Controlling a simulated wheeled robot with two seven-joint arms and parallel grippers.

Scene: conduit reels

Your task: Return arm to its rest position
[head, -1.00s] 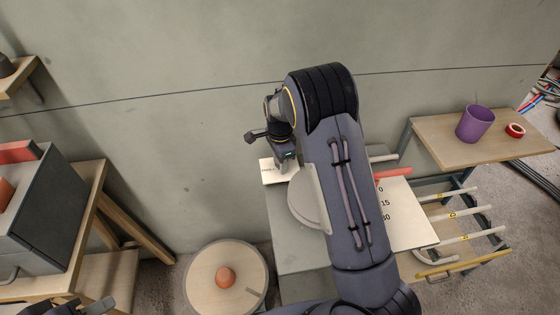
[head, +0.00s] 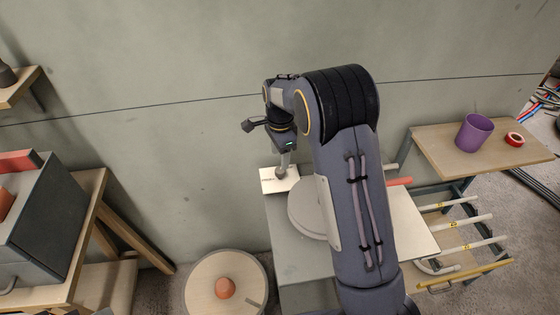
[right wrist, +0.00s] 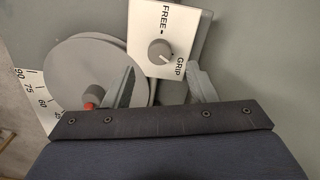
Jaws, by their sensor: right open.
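My right arm (head: 352,190) reaches up from the bottom of the head view and bends over at the top. Its right gripper (head: 284,168) hangs down above a white plate (head: 270,182). The right wrist view shows the gripper (right wrist: 163,88) with its two grey fingers apart and nothing between them. Beyond the fingers, the plate (right wrist: 188,28) carries a grey knob (right wrist: 160,52) between the words FREE and GRIP. The fingers look clear of the knob. My left gripper is not clearly in view.
A grey disc (head: 304,212) lies beside the arm, partly hidden by it. A side table (head: 460,150) at right holds a purple cup (head: 474,132) and red tape roll (head: 514,139). A round wooden reel (head: 205,283) with an orange knob stands below. Wall space above is free.

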